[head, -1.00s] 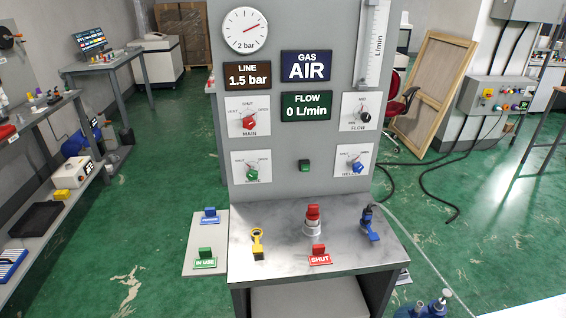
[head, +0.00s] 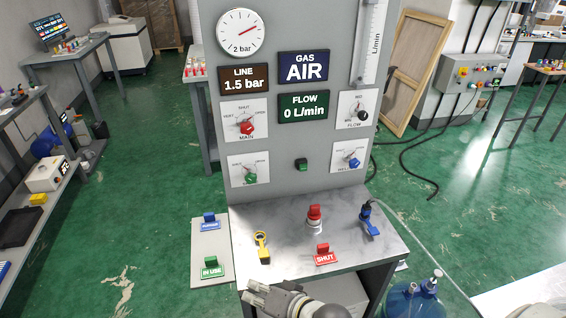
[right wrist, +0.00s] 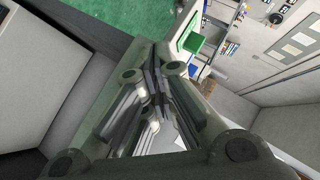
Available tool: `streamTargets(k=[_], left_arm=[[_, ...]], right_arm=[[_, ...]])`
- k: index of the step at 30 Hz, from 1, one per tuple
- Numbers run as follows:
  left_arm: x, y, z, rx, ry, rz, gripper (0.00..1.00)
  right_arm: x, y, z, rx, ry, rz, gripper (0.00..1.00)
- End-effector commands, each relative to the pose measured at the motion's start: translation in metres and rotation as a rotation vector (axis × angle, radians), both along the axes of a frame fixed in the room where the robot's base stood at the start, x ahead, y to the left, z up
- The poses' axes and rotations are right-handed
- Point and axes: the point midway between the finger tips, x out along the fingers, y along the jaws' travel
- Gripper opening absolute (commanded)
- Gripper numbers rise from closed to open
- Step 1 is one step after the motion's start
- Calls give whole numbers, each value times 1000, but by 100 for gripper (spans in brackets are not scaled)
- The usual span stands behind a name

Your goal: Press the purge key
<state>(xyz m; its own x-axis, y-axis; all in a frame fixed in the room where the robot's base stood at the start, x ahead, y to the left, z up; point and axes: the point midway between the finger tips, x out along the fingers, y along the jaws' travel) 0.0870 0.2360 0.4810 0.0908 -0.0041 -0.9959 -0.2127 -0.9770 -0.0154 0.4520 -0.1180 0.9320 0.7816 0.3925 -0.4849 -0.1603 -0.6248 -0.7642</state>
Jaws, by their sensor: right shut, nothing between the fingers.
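My right gripper (head: 252,291) is at the bottom of the head view, in front of the bench and well below the panel, touching no key. In the right wrist view its fingers (right wrist: 156,84) are shut and empty. My left gripper is not in view.
The metal bench (head: 285,222) carries a red knob (head: 314,217), a red SHUT sign (head: 326,256), a yellow-handled item (head: 262,246) and a blue-handled item (head: 369,219). A green IN USE sign (head: 211,270) is at left. A blue bottle (head: 412,300) stands at lower right.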

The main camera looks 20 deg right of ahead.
Motion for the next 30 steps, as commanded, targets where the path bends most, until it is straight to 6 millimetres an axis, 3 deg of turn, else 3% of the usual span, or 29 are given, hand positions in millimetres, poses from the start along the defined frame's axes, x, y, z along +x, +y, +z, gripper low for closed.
streamTargets(k=[4, 8, 15, 18, 22, 26, 30], left_arm=[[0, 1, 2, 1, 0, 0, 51], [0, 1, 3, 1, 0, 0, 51], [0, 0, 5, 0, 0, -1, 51], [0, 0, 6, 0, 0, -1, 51], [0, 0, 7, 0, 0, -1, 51], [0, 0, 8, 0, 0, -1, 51], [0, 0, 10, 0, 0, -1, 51]], right_arm=[[43, -1, 57, 347, -115, -160, 0], [75, -17, 107, 701, -208, -306, 0], [112, -79, 178, 1383, -353, -535, 0], [119, -113, 194, 1675, -410, -620, 0], [124, -157, 201, 2054, -486, -718, 0], [123, -197, 193, 2426, -573, -807, 0], [117, -228, 169, 2797, -684, -895, 0]])
